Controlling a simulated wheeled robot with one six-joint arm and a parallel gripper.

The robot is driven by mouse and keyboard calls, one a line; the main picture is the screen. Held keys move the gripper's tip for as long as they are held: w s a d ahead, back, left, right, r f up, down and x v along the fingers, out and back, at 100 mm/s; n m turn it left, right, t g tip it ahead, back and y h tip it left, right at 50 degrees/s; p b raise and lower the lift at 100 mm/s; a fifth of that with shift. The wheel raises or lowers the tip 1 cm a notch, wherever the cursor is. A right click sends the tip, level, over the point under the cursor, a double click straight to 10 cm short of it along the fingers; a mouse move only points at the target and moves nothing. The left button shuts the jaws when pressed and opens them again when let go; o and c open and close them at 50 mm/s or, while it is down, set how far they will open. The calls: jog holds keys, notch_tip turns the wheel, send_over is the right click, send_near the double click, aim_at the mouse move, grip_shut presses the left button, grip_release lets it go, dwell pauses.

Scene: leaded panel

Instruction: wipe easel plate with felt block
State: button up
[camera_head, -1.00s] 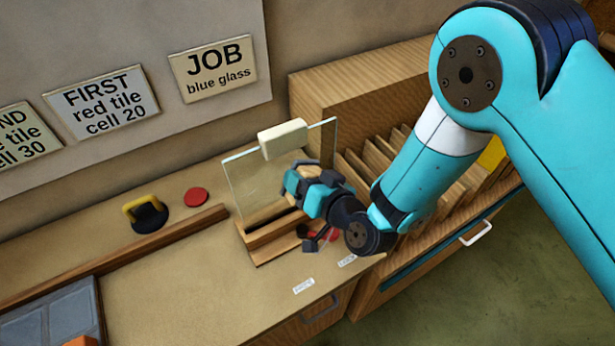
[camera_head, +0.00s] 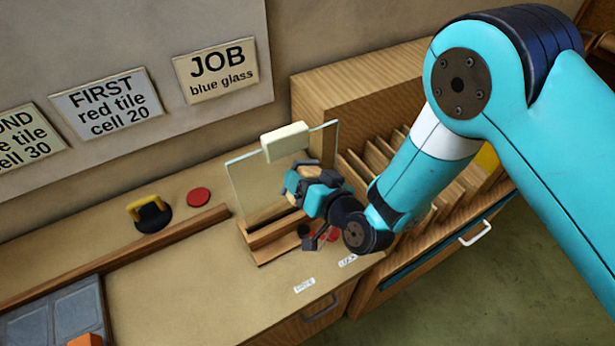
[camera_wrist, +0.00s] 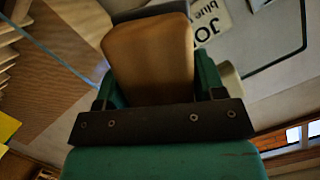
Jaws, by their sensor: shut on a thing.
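The easel plate (camera_head: 250,185) is a clear glass pane standing tilted in a wooden easel base (camera_head: 262,238). My gripper (camera_head: 294,181) is in front of the pane's right half, shut on a tan block, which I take as the felt block. In the wrist view the felt block (camera_wrist: 150,58) fills the space between the fingers. A cream block (camera_head: 285,142) sits at the pane's top edge, above my gripper. It may also be the pale piece at the right in the wrist view (camera_wrist: 229,80). Whether the felt touches the glass cannot be told.
A wooden rack with slots (camera_head: 380,160) stands close on the right. A black suction cup with yellow handle (camera_head: 150,213) and a red disc (camera_head: 199,197) lie on the left bench. A wooden rail (camera_head: 180,230) runs left from the easel. The front bench is mostly clear.

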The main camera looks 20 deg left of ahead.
aim_at(319, 167)
jog(key=shift+w+a+p, duration=0.4)
jog(key=shift+a+p, duration=0.1)
jog(key=shift+p, duration=1.05)
jog(key=shift+w+d+f+b, duration=0.15)
jog(key=shift+w+f+b, duration=0.1)
jog(key=shift+b, duration=0.5)
jog(key=shift+w+d+b, duration=0.25)
jog(key=shift+b, duration=0.6)
jog(key=b, duration=0.2)
jog(key=w+d+b, duration=0.1)
jog(key=b, duration=0.1)
jog(key=shift+w+d, duration=0.2)
jog(key=shift+w, duration=0.05)
jog(key=shift+w+d+r+b, duration=0.1)
jog(key=shift+w+d+b, duration=0.15)
jog(key=shift+b, duration=0.15)
jog(key=shift+w+a+r, duration=0.1)
jog(key=shift+r, duration=0.05)
